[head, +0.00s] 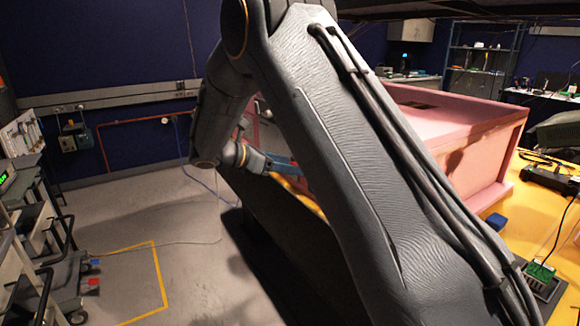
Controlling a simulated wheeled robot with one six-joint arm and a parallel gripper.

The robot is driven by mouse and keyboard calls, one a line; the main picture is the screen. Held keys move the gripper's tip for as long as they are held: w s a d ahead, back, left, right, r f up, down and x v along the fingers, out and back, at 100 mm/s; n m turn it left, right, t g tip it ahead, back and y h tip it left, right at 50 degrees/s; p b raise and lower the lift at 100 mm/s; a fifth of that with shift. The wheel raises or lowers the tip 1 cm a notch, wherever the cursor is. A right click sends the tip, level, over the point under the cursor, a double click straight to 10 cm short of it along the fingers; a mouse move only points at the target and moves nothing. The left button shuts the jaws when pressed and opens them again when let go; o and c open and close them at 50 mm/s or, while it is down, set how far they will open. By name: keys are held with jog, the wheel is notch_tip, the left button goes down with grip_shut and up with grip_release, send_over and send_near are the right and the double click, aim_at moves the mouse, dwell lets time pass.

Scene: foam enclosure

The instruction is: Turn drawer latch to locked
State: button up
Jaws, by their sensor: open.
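My gripper (283,164) shows only in part in the middle of the head view, beyond my large grey arm link. It points to the right, toward the pink foam enclosure (489,160). The jaws are open; their tips are mostly hidden behind the arm link. I cannot tell how far they are from the enclosure. The drawer and its latch cannot be made out; my arm covers the middle of the enclosure.
The enclosure stands on a yellow table (528,208). A small blue block (496,222), a green circuit board (540,271) and a black device (548,177) lie at its right. Grey carts (38,225) stand at the left. The floor (190,265) between is mostly clear.

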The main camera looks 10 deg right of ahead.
jog(key=b+v, duration=0.1)
jog(key=v, duration=0.6)
jog(key=s+d+f+m+g+y, duration=0.2)
jog(key=s+d+f+m+y, duration=0.15)
jog(key=s, duration=0.35)
jog(key=s+d+f+m+g+y, duration=0.2)
jog(key=s+d+f+m+y, duration=0.15)
jog(key=s+f, duration=0.2)
jog(key=s+f+m+y, duration=0.2)
jog(key=s+m+y, duration=0.1)
jog(key=s+m, duration=0.4)
jog(key=s+f+m+y, duration=0.2)
jog(key=s+m, duration=0.5)
jog(key=s, duration=0.6)
jog(key=shift+s+f+m+y, duration=0.3)
jog(key=shift+f+y, duration=0.1)
jog(key=shift+f, duration=0.2)
jog(key=shift+d, duration=0.1)
